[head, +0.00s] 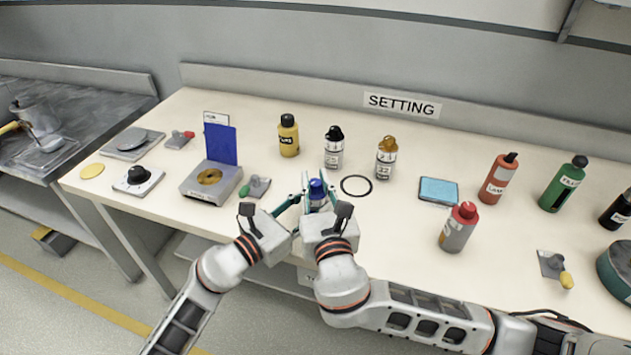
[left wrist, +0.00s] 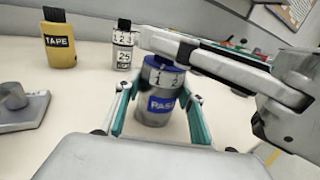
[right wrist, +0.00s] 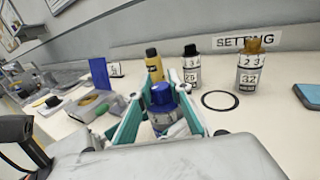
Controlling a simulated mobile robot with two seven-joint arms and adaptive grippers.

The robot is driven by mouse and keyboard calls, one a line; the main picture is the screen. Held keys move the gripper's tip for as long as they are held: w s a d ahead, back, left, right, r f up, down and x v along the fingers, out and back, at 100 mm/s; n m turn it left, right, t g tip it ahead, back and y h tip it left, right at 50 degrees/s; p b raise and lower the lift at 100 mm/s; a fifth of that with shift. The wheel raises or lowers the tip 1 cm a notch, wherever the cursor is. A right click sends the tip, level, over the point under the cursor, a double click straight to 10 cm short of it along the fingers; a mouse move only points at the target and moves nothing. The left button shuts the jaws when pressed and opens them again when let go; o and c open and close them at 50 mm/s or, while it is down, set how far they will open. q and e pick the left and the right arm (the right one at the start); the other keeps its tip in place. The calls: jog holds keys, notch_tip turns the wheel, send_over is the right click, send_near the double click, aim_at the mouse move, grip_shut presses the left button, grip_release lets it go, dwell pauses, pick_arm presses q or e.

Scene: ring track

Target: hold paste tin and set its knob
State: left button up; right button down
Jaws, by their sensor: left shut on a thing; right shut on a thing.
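The paste tin (left wrist: 160,100) is a grey cylinder with a blue label and a blue knob (head: 317,187) above a white ring of numbers. It stands near the table's front edge in the head view. My left gripper (head: 299,203) is shut on the tin's body, with a finger on either side in the left wrist view. My right gripper (head: 319,196) is shut at the tin's top, around the blue knob. In the right wrist view its fingers flank the knob (right wrist: 161,94). The fingers hide part of the number ring.
Behind the tin stand a yellow tape bottle (head: 288,136), a black-capped numbered tin (head: 334,150) and an orange-capped one (head: 386,160). A black ring (head: 356,185) lies nearby. A red-capped grey bottle (head: 458,228) stands to the right. A grey block with blue panel (head: 211,182) is left.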

jog(key=shift+d+y, duration=0.1)
jog(key=shift+y, duration=0.2)
jog(key=n+g+y, duration=0.2)
jog(key=n+y, duration=0.1)
jog(key=y, duration=0.2)
jog(key=shift+w+d+n, duration=0.1)
jog(key=shift+n, duration=0.3)
jog(key=shift+r+n+g+y, duration=0.1)
jog(key=shift+n+g+y, duration=1.6)
jog(key=shift+y, duration=0.4)
jog(key=shift+n+g+y, duration=0.3)
jog(key=c, duration=1.8)
grip_release()
jog(key=v, duration=1.2)
